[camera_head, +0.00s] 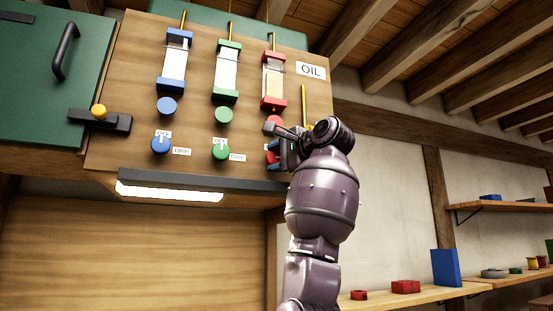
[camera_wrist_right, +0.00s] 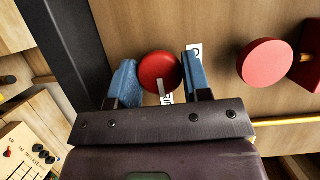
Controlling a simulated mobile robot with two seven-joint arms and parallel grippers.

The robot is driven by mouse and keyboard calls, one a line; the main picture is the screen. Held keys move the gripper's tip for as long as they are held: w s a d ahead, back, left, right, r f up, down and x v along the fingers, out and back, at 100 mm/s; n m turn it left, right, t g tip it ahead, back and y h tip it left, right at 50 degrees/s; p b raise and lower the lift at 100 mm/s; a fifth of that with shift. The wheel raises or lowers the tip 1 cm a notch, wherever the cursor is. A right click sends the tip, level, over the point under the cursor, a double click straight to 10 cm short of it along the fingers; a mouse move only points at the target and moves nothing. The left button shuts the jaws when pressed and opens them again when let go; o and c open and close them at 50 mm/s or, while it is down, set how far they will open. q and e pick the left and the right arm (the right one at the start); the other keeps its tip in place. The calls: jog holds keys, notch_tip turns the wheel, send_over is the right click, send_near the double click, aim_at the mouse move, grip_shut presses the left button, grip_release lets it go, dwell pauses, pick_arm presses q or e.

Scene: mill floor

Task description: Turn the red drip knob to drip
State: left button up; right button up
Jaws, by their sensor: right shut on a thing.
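The red drip knob (camera_wrist_right: 158,69) is on the wooden panel, between the two blue fingers of my right gripper (camera_wrist_right: 162,76) in the wrist view. The fingers are shut on its sides. Its white pointer mark points down in that view, toward the partly hidden DRIP label (camera_wrist_right: 167,98). Another label lies beside the right finger. In the head view the red knob (camera_head: 272,150) shows only partly behind my right gripper (camera_head: 277,147). The blue knob (camera_head: 160,145) and green knob (camera_head: 221,149) have pointers up. My left gripper is not in view.
Above stand blue, green and red-capped oil glasses (camera_head: 274,80) with round knobs below. A dark lamp bar (camera_head: 190,181) runs under the panel. A green cabinet door (camera_head: 50,70) is at left. Shelves with small objects (camera_head: 405,287) are at right.

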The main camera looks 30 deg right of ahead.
dwell(0.6)
jog(key=o, duration=0.9)
jog(key=shift+s, duration=0.1)
jog(key=s+d+b, duration=0.1)
jog(key=s+b, duration=0.1)
jog(key=s, duration=0.8)
jog(key=shift+s+d, duration=0.3)
jog(key=shift+d, duration=0.05)
